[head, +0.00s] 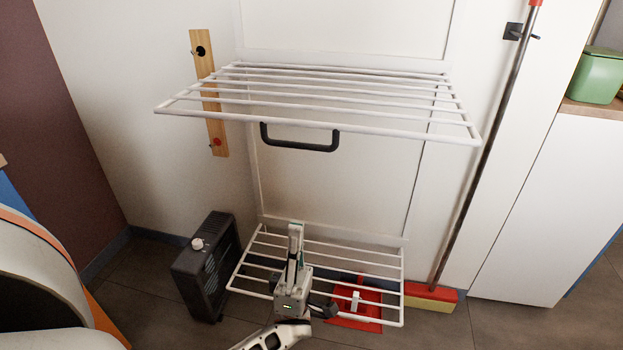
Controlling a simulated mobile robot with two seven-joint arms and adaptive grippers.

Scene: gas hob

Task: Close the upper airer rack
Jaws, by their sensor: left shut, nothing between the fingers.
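The upper airer rack (320,105) is a white barred shelf on the wall. It is folded out, roughly level, with a black handle (300,147) hanging below its front bar. The lower airer rack (390,282) is also white and folded out, near the floor. My left gripper (296,232) is shut and empty. It points up in front of the lower rack in the picture, well below the upper rack's handle and apart from it. My right gripper is not in view.
A black heater (207,265) stands on the floor left of the lower rack. A red dustpan (362,318) lies by the lower rack. A broom (487,150) leans at the right, beside a white cabinet (545,205). A wooden hook board (211,120) is on the wall.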

